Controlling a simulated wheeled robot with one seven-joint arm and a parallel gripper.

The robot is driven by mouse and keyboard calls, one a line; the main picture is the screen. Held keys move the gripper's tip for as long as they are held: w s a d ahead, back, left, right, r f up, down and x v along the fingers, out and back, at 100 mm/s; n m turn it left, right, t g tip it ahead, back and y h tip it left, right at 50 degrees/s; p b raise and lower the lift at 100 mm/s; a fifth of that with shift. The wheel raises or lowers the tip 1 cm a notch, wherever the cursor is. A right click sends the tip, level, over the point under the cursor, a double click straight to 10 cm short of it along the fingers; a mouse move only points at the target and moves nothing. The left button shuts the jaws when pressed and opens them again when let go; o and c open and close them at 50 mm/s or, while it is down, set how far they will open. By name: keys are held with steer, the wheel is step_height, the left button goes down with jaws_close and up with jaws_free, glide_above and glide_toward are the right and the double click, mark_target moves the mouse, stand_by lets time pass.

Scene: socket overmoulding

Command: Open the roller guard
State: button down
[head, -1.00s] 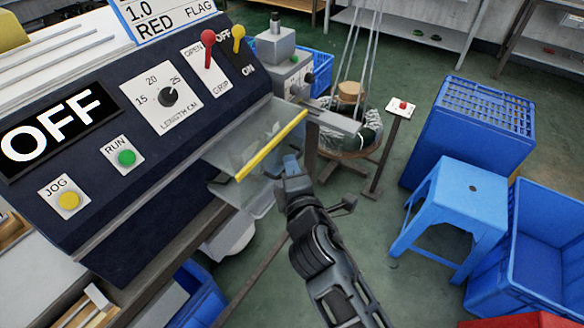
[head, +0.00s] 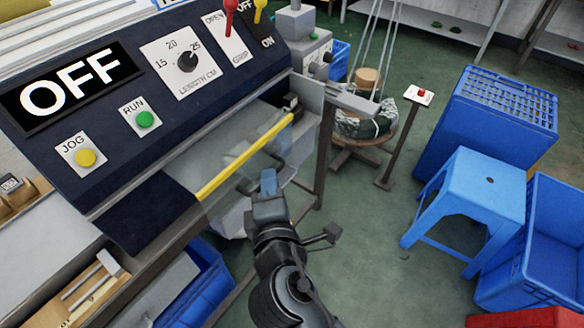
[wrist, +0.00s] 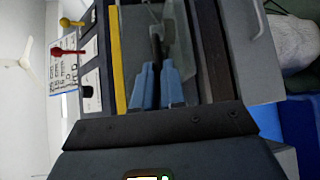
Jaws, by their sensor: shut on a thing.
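The roller guard (head: 218,208) is a clear panel with a yellow bar (head: 245,157), below the front of the dark control panel. A dark handle (wrist: 156,45) shows on it in the wrist view. My gripper (head: 268,183) has blue fingers and stands at the guard's front side, just right of and below the yellow bar. In the wrist view my gripper (wrist: 158,66) is shut on the dark handle, with the yellow bar (wrist: 117,60) to its left. The fingers hide part of the handle.
The control panel (head: 105,165) has an OFF display, knobs and levers. A post with a red button (head: 420,94) and a wooden stand (head: 362,135) are right of the machine. A blue stool (head: 480,190) and blue crates (head: 545,250) stand farther right. Green floor (head: 385,255) lies clear between.

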steer(key=s+a+b, duration=0.1)
steer(key=s+a, duration=0.3)
steer(key=s, duration=0.1)
steer(key=shift+a, duration=0.25)
steer(key=shift+s, duration=0.1)
steer(key=c, duration=1.5)
jaws_free()
steer(key=shift+a+f, duration=0.1)
steer(key=o, duration=0.3)
steer(key=shift+d, duration=0.2)
steer(key=a+v, duration=0.1)
steer(key=v, duration=0.6)
steer(key=shift+s+d+b, duration=0.25)
steer(key=shift+d+b, duration=0.05)
steer(key=shift+d, duration=0.2)
